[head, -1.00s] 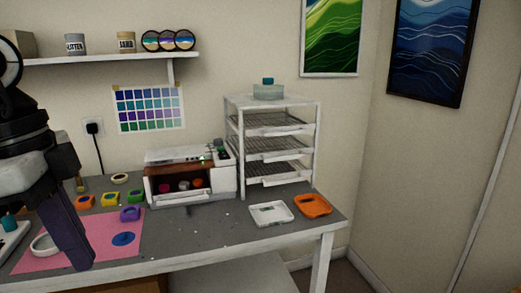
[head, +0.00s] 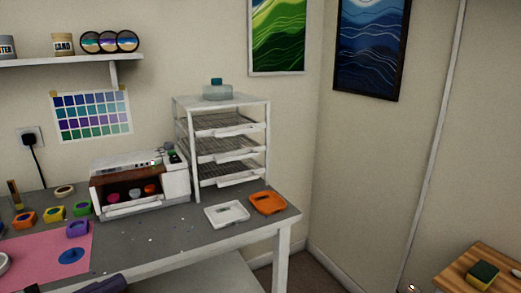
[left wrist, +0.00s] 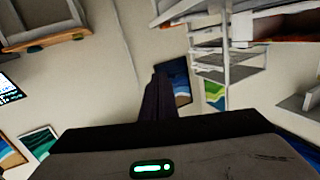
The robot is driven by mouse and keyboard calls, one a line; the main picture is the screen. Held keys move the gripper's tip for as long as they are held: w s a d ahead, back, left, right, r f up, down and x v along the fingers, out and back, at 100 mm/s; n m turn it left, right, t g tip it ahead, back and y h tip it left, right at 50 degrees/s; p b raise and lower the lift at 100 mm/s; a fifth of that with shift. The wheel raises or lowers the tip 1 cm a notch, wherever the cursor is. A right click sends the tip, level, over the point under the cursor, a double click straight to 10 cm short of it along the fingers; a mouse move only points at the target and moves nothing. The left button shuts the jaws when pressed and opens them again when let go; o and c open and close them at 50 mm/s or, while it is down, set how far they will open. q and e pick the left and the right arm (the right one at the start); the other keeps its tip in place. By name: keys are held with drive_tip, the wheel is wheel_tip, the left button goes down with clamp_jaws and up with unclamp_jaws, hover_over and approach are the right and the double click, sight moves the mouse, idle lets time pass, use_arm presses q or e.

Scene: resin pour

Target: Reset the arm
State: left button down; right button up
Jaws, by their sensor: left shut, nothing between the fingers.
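My left gripper (head: 103,285) shows only as a dark tip at the bottom edge of the head view, in front of the table. In the left wrist view its dark fingers (left wrist: 159,97) are together, with nothing between them, and the room beyond is seen at an odd tilt. The rest of the left arm is out of the head view. My right gripper is in neither view.
The grey table (head: 150,240) holds a pink mat (head: 40,255), colored molds, a small oven (head: 140,185), a white rack (head: 222,145), a white tray (head: 227,214) and an orange tray (head: 268,203). A wooden surface with a sponge (head: 482,275) is at right. Floor between is clear.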

use_arm(q)
drive_tip(key=s+d+f+n+y, duration=0.1)
drive_tip(key=s+f+n+y, duration=0.2)
drive_tip(key=f, duration=0.6)
drive_tip(key=s+d+f+n+g+y, duration=0.1)
drive_tip(key=s+f+n+y, duration=0.2)
drive_tip(key=f, duration=0.6)
drive_tip(key=s+d+f+n+y, duration=0.1)
drive_tip(key=s+d+f+y, duration=0.15)
drive_tip(key=s+f, duration=0.45)
drive_tip(key=s+d+f+g, duration=0.3)
drive_tip(key=s+d+f, duration=0.2)
drive_tip(key=d+f, duration=0.2)
drive_tip(key=shift+s+d+f+g, duration=0.2)
drive_tip(key=shift+f+g, duration=0.2)
drive_tip(key=shift+f, duration=0.4)
